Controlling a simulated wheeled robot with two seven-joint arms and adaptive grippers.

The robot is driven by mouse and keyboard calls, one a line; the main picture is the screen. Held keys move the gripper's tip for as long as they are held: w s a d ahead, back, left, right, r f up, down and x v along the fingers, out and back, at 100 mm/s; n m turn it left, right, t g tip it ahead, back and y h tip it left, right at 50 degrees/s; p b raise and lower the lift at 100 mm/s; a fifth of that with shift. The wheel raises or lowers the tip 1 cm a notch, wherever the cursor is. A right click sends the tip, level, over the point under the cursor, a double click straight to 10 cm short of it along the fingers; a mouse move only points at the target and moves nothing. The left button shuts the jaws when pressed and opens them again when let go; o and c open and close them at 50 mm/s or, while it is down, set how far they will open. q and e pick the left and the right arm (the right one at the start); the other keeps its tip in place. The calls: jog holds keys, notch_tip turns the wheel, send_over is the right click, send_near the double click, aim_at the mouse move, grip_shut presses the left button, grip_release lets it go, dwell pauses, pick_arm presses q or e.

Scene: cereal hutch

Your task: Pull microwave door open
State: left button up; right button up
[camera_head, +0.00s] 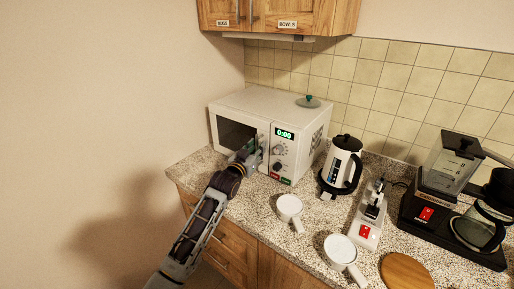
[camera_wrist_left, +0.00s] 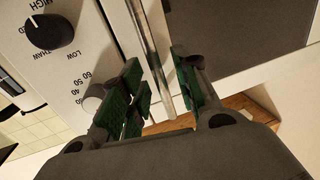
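The white microwave (camera_head: 262,103) stands on the counter against the tiled wall, and its green display reads 0:00. Its door (camera_head: 237,136), with a dark window, looks closed. My left gripper (camera_head: 249,154) is at the door's right edge, by the handle. In the left wrist view the handle (camera_wrist_left: 151,50) is a metal bar running between the two green-padded fingers of my left gripper (camera_wrist_left: 161,92). The fingers are apart, with gaps on both sides of the bar. The control panel with its black dial (camera_wrist_left: 50,34) is left of the handle there. My right gripper is not in view.
A white kettle (camera_head: 342,163) stands right of the microwave. Two white cups (camera_head: 289,207) (camera_head: 341,250) sit near the counter's front edge. A white device with a red switch (camera_head: 367,225) and a coffee maker (camera_head: 447,222) are further right. A lid (camera_head: 308,102) lies on the microwave.

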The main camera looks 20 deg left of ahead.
pick_arm(q)
jog(key=shift+w+d, duration=0.1)
jog(key=shift+w, duration=0.35)
grip_shut()
